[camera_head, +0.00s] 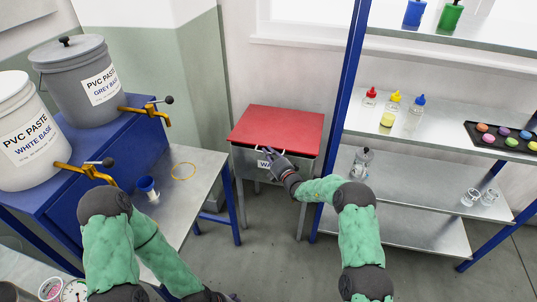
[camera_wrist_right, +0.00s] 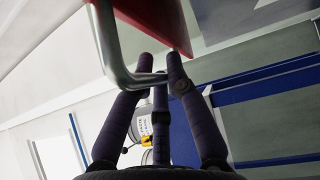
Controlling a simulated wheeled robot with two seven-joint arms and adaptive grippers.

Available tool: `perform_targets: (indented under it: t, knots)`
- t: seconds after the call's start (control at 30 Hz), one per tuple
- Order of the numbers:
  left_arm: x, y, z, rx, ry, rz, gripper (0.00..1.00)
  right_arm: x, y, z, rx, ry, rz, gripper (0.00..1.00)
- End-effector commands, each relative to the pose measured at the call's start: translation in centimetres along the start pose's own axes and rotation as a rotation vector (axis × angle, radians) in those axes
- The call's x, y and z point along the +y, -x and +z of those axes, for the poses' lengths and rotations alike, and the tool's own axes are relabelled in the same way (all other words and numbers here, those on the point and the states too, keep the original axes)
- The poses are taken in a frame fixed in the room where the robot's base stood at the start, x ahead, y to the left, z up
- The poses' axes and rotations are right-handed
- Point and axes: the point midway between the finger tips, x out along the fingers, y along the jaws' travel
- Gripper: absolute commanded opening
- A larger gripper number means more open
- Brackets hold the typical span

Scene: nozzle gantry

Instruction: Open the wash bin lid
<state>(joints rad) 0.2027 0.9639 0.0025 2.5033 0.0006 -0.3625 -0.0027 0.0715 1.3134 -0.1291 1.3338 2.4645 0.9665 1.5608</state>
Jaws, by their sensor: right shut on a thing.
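The wash bin (camera_head: 245,164) is a grey metal box on legs against the back wall, with a partly hidden label on its front. Its red lid (camera_head: 280,127) lies over the top and looks shut. My right gripper (camera_head: 268,154) is at the lid's front edge. In the right wrist view, its dark fingers (camera_wrist_right: 160,75) are closed around the bent metal handle (camera_wrist_right: 108,45), under the red lid (camera_wrist_right: 160,18).
A shelf rack with a blue post (camera_head: 345,100) stands close right of the bin, holding bottles (camera_head: 415,112) and a dark tray of coloured pots (camera_head: 505,137). At left are a metal table (camera_head: 190,190) and two paste buckets (camera_head: 75,80). Floor before the bin is clear.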

Motion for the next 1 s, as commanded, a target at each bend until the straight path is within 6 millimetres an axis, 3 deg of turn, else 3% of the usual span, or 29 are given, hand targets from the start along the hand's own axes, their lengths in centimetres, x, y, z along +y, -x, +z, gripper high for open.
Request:
perform_targets:
  t: [0.03,0.4,0.8,1.0]
  knots:
    - [0.5,1.4,0.0,0.000,0.000,0.000,0.76,2.0,-0.3,0.4,-0.002,-0.010,-0.009,0.00]
    - [2.3,6.6,0.2,0.000,0.000,0.000,0.76,8.9,-1.9,2.0,-0.003,-0.137,-0.136,0.00]
    - [3.6,10.0,0.4,0.000,0.000,0.000,0.76,15.3,-4.5,4.7,-0.003,-0.196,-0.195,0.00]
    - [4.0,11.1,0.4,0.000,0.000,0.000,0.76,17.4,-5.7,5.9,-0.002,-0.196,-0.197,0.00]
